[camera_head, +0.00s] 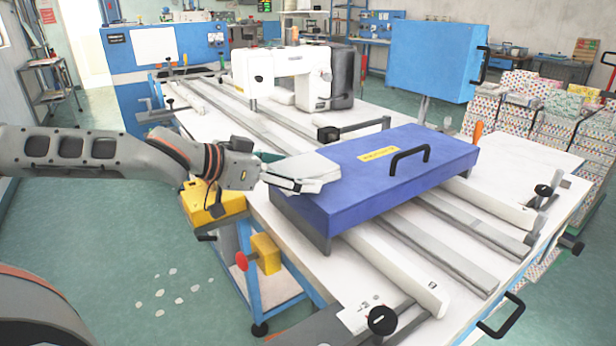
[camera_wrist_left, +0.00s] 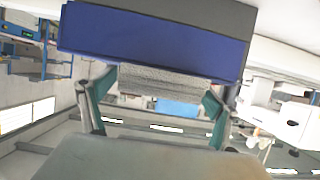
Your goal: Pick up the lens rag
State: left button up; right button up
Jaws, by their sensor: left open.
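A light grey piece that looks like the lens rag (camera_head: 312,166) is at the left end of the blue box top in the head view. In the left wrist view, a grey textured cloth-like piece (camera_wrist_left: 165,82) shows at the edge of the blue box, between the two fingers. My left gripper (camera_head: 300,186) is open at that end of the box, its fingers on either side of the rag. I cannot tell whether they touch it. The gripper hides part of the rag. My right gripper is not in view.
The blue box (camera_head: 375,184) with a black handle (camera_head: 410,158) rests on rails across the white table. A white sewing machine (camera_head: 290,75) stands behind it. A blue panel (camera_head: 432,60) stands at the back right, near stacked patterned boxes (camera_head: 560,115). Green floor lies open at left.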

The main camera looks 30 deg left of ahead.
pick_arm(q)
jog(key=shift+r, duration=0.1)
jog(key=c, duration=1.3)
